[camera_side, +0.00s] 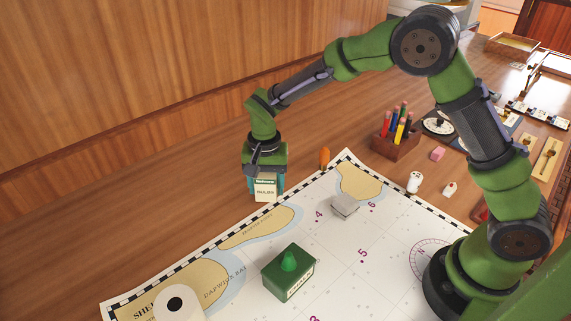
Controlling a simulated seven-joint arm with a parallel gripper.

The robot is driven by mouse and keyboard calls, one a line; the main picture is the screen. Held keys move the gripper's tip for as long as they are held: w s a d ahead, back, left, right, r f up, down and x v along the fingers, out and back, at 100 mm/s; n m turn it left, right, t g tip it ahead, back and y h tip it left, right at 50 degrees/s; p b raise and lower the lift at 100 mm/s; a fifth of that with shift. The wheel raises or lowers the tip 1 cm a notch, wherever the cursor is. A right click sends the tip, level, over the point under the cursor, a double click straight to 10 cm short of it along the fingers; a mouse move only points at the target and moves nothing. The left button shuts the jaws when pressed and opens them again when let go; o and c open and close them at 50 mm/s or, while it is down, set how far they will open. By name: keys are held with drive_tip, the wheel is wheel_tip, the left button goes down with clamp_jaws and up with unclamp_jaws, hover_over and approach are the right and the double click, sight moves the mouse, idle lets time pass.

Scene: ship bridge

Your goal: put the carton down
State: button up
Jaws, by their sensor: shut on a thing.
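My gripper (265,184) is at the end of the green arm, left of the picture's middle, pointing down. The carton is upright between the fingers, near the chart's upper border and the bare wood. I cannot tell whether its base touches the surface below. The upper part of the carton is hidden by the gripper.
The chart (330,250) bears a green box (288,275), a grey block (345,206) and a white round thing (178,304). An orange piece (324,158) stands by its corner. A pencil holder (396,143) stands right. Bare wood (170,200) lies left of the gripper.

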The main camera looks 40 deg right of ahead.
sight(268, 195)
drive_tip(key=shift+s+f, duration=0.1)
drive_tip(key=shift+f, duration=1.5)
drive_tip(key=shift+f, duration=0.1)
drive_tip(key=o, duration=1.1)
wheel_tip(268, 195, up, 12)
drive_tip(key=shift+r, duration=0.15)
drive_tip(key=s+d+r+n+t, duration=0.1)
drive_tip(key=s+d+r+t, duration=0.1)
drive_tip(key=s, duration=0.5)
drive_tip(key=s+d+r+n+t+y, duration=0.1)
drive_tip(key=s+d+r+n+t, duration=0.1)
drive_tip(key=s+d+r, duration=0.2)
drive_tip(key=s+d+r+n+t+y, duration=0.1)
drive_tip(key=s+r, duration=0.4)
drive_tip(key=s, duration=0.5)
drive_tip(key=shift+d+r+n+t, duration=0.1)
drive_tip(key=shift+d+n+t, duration=0.4)
drive_tip(key=shift+d+t, duration=0.75)
